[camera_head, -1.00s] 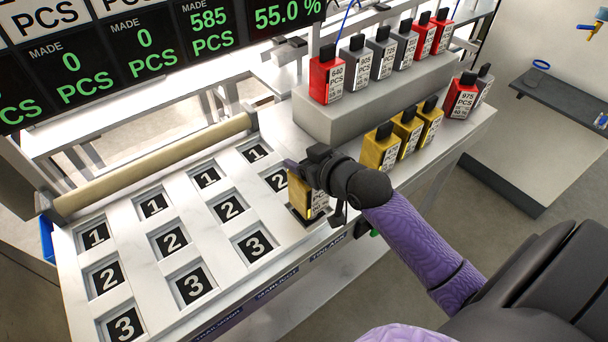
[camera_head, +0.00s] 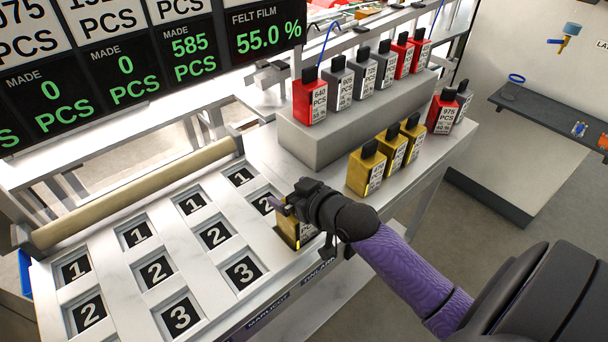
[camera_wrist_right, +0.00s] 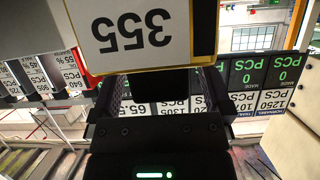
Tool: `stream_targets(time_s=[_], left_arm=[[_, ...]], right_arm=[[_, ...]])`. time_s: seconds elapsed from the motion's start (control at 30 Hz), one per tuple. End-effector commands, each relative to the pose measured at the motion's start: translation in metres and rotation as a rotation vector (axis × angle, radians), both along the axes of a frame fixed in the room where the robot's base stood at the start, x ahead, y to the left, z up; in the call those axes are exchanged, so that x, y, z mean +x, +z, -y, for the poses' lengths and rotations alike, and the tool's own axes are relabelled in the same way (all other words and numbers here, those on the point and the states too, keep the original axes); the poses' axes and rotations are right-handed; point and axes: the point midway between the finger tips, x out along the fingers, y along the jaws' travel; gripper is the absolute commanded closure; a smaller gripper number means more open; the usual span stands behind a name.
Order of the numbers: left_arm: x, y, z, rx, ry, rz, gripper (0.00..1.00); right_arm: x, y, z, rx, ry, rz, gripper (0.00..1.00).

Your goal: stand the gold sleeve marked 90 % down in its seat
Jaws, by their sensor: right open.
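A gold sleeve (camera_head: 288,234) stands upright at the front end of the rightmost column of numbered seats, in the place in line with the 3s. Its base is partly hidden, so I cannot tell if it is fully down. In the right wrist view the sleeve's white label (camera_wrist_right: 140,35) reads 355 upside down; no 90 % mark is readable. My right gripper (camera_head: 290,203) is open at the sleeve's top, its fingers partly hidden by the wrist. My left gripper is out of view.
Three gold sleeves (camera_head: 366,171) stand on the bench to the right. Red and grey sleeves line the raised grey block (camera_head: 325,140) behind them. A red sleeve (camera_head: 441,112) and a grey one stand farther right. The other numbered seats in view (camera_head: 183,315) are empty.

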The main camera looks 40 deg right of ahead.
Motion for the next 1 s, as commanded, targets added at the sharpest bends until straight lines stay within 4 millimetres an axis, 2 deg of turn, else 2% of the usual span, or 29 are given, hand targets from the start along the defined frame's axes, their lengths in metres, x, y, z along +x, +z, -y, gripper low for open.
stream_targets(time_s=[0.2, 0.4, 0.53, 0.7, 0.77, 0.83, 0.87, 0.9, 0.93, 0.97, 1.0], left_arm=[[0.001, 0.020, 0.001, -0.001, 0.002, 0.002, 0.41], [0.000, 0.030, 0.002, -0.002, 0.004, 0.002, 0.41], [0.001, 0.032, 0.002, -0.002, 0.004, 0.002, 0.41], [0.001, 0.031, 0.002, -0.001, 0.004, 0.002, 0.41], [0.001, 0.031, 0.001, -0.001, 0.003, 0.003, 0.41], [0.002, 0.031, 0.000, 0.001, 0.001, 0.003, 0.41], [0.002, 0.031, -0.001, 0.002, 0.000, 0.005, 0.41], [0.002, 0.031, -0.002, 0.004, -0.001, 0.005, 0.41], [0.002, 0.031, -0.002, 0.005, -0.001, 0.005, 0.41], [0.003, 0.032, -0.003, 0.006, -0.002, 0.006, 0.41], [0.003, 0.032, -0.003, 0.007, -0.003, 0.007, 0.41]], right_arm=[[-0.048, 0.023, 0.003, -0.001, 0.003, -0.003, 0.00], [-0.090, 0.039, 0.007, 0.000, 0.001, -0.003, 0.00], [-0.103, 0.044, 0.008, 0.000, 0.001, -0.001, 0.00], [-0.105, 0.040, 0.009, 0.000, -0.006, -0.009, 0.00], [-0.108, 0.018, 0.017, -0.003, -0.035, -0.054, 0.00], [-0.118, -0.036, 0.028, -0.009, -0.093, -0.165, 0.00], [-0.127, -0.066, 0.032, -0.017, -0.118, -0.231, 0.00], [-0.144, -0.110, 0.032, -0.027, -0.142, -0.333, 0.00], [-0.161, -0.143, 0.029, -0.036, -0.150, -0.413, 0.00], [-0.180, -0.174, 0.023, -0.047, -0.151, -0.497, 0.00], [-0.207, -0.212, 0.011, -0.065, -0.138, -0.605, 0.00]])
